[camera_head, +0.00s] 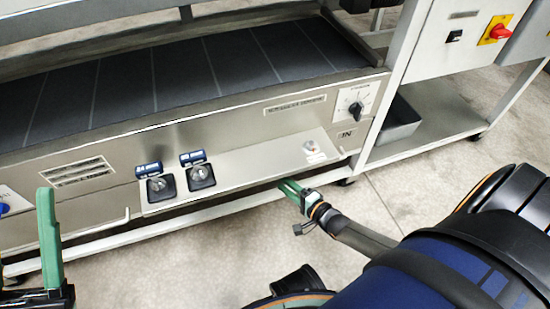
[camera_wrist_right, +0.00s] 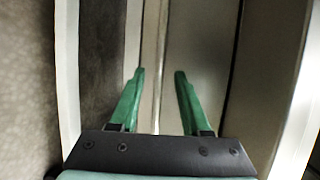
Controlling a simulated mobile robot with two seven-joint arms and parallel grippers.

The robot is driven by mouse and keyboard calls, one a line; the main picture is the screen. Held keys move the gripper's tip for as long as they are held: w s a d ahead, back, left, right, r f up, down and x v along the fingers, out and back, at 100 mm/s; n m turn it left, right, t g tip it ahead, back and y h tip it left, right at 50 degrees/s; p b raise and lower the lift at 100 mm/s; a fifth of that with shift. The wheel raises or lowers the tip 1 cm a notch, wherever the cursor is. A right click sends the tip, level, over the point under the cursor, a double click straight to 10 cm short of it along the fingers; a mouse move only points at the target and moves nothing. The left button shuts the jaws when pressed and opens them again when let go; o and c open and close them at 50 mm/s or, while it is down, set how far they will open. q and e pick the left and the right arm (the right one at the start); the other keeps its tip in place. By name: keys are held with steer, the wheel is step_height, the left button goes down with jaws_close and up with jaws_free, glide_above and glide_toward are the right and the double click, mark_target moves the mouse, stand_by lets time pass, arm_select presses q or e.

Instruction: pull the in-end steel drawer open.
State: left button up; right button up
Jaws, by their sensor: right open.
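The roller sheeter's long steel front (camera_head: 225,115) runs across the head view, with a black "IN" label (camera_head: 348,135) at its right end. Below it is a steel drawer-like front (camera_head: 255,160) with two padlock-like fittings toward its left. My right gripper (camera_head: 287,186) is low, beside the lower edge of this front toward its right end. In the right wrist view its green fingers (camera_wrist_right: 160,72) are apart, with a thin pale bar or edge (camera_wrist_right: 156,60) running between them. Contact cannot be told. My left gripper (camera_head: 46,195) is upright at the lower left, apart from the machine; its finger gap is unclear.
A dark belt (camera_head: 180,75) lies above the steel front. A rotary dial (camera_head: 355,103) and a red switch (camera_head: 497,31) are at the right. The floor (camera_head: 215,260) in front is clear apart from my own parts.

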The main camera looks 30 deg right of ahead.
arm_select(q)
steer(key=shift+w+d+f+b, duration=0.15)
steer(key=shift+f+b, duration=0.55)
steer(key=shift+f, duration=0.45)
arm_select(e)
steer(key=shift+x, duration=2.2)
steer(key=shift+c, duration=0.2)
jaws_close()
